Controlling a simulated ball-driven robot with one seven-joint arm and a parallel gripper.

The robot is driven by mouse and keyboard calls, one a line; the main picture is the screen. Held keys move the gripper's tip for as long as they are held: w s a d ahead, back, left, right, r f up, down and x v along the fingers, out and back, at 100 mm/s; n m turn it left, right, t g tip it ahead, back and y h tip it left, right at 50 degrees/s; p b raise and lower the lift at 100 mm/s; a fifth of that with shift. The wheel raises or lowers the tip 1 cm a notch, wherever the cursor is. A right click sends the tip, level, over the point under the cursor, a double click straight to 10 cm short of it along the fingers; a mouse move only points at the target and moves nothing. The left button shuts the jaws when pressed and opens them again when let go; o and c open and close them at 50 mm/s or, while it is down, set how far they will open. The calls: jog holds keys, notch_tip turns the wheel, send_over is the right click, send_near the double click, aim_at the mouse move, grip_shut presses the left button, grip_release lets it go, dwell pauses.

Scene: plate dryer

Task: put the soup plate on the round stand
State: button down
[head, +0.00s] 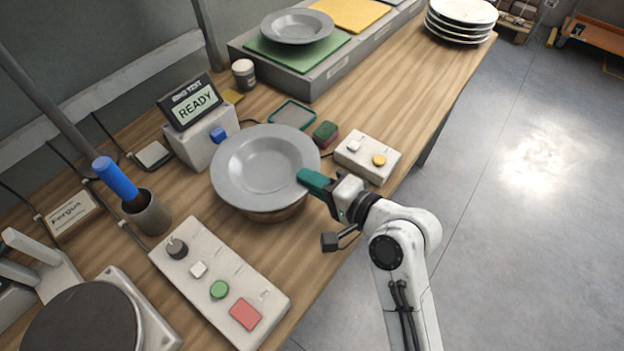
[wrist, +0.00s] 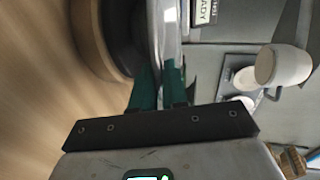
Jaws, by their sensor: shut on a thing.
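The grey soup plate (head: 262,163) is at the middle of the bench in the head view, its hollow facing up. My gripper (head: 310,181) is shut on its right rim. In the wrist view the plate's rim (wrist: 166,40) runs between the teal fingers (wrist: 158,84). A round wooden stand (head: 275,214) shows just under the plate's front edge, mostly hidden by it. In the wrist view the stand (wrist: 92,40) is at the upper left, beside the plate. I cannot tell whether plate and stand touch.
A READY display box (head: 203,130) stands behind the plate. A button panel (head: 220,282) lies in front, a smaller switch box (head: 367,157) to the right. Another grey plate (head: 297,25) rests on a green board (head: 298,54). A dark round disc (head: 82,322) is at front left.

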jog(key=c, duration=1.6)
grip_release()
jog(key=shift+f, duration=0.1)
jog(key=o, duration=0.5)
jog(key=shift+c, duration=0.2)
jog(key=b+v, duration=0.1)
jog(key=v, duration=1.1)
jog(key=shift+b, duration=0.35)
jog(key=shift+d, duration=0.1)
